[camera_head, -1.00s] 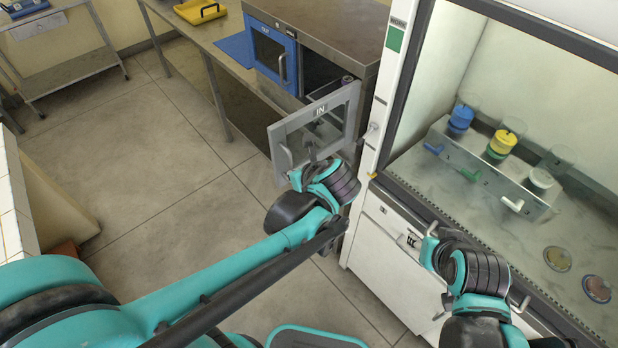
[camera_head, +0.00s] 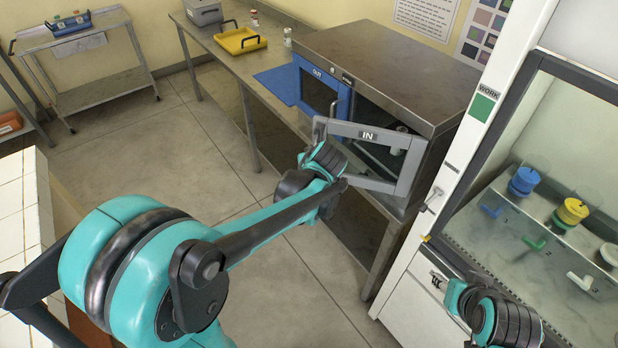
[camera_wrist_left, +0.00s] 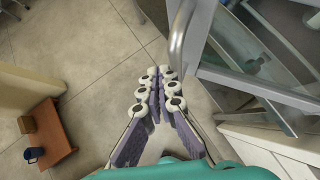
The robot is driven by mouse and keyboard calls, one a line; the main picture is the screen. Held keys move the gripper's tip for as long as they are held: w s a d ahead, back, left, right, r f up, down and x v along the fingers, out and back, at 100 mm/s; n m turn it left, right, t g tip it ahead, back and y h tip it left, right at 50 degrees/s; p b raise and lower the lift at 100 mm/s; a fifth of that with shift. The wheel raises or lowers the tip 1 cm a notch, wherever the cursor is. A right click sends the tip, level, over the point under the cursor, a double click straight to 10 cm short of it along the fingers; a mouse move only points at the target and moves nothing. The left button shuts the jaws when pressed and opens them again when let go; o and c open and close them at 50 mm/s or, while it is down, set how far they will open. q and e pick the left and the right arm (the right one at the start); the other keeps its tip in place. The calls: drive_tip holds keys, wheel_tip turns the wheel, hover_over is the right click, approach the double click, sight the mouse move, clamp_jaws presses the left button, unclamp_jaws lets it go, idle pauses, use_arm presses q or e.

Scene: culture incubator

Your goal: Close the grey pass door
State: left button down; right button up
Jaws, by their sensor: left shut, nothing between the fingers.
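The grey pass door (camera_head: 408,168), a grey frame with a clear pane marked IN, stands partly open at the front of the steel pass cabinet (camera_head: 400,62). Its bar handle is on the left side, close to my left gripper (camera_head: 316,150). In the left wrist view my left gripper (camera_wrist_left: 165,78) is shut with nothing in it. The handle (camera_wrist_left: 180,38) rises just beyond its fingertips; I cannot tell if they touch. The door frame (camera_wrist_left: 262,88) lies to the right. My right arm is at the lower right; its gripper fingers are hidden.
A blue door (camera_head: 316,85) marked OUT is beside the opening on the cabinet. The white work hood (camera_head: 440,190) stands close on the right. A bench with a yellow tray (camera_head: 240,40) is behind. The floor to the left is open, with a metal cart (camera_head: 85,55) further back.

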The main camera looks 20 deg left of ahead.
use_arm(q)
drive_tip(key=w+d+m+h, duration=0.1)
drive_tip(key=w, duration=1.7)
drive_tip(key=shift+w+d+m+p, duration=0.15)
drive_tip(key=shift+d+m+p, duration=0.05)
drive_tip(key=shift+m+p, duration=0.1)
